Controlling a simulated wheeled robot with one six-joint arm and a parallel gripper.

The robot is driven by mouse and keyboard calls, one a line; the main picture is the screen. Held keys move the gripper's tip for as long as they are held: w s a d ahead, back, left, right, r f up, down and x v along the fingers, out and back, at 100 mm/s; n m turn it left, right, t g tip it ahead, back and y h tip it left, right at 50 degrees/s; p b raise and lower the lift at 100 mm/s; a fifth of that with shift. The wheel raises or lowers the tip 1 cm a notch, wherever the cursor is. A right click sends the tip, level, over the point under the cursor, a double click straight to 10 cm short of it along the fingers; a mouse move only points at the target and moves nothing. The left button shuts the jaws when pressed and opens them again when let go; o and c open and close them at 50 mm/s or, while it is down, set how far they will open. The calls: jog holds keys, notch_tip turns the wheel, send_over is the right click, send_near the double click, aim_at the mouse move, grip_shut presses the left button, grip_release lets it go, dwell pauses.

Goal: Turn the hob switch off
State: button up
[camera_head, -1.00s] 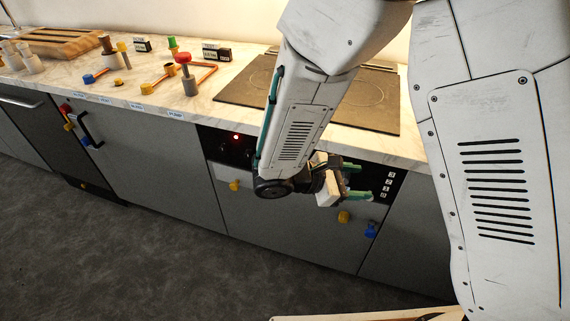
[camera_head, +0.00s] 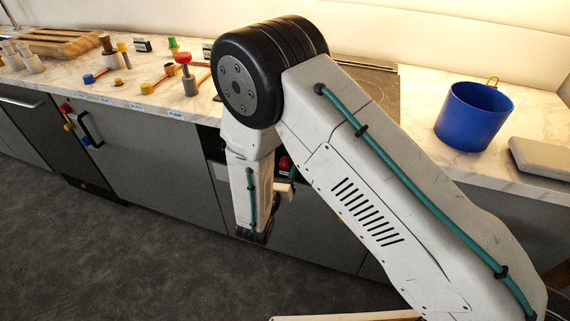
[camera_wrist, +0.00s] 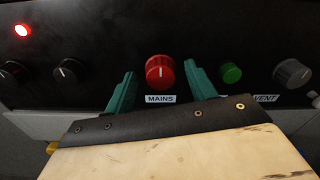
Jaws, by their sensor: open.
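The hob's control panel (camera_wrist: 215,35) fills the upper wrist view. It carries a red knob (camera_wrist: 160,73) labelled MAINS, which also shows in the head view (camera_head: 285,164) beside my arm. A red lamp (camera_wrist: 22,30) at the panel's left is lit. My gripper (camera_wrist: 160,80) is open, with one green finger on the left of the red knob and one on the right. I see gaps beside the knob; contact cannot be told. In the head view my arm mostly hides the gripper and panel. The dark hob (camera_head: 380,85) is partly hidden behind my arm.
Black knobs (camera_wrist: 68,71) sit left of the red knob. A green button (camera_wrist: 231,73) and a grey knob (camera_wrist: 292,73) by a VENT label are to the right. A blue pot (camera_head: 473,115) stands on the counter (camera_head: 430,165). The floor left of my arm is clear.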

jog(key=shift+x, duration=1.25)
jog(key=c, duration=1)
jog(key=shift+o, duration=0.2)
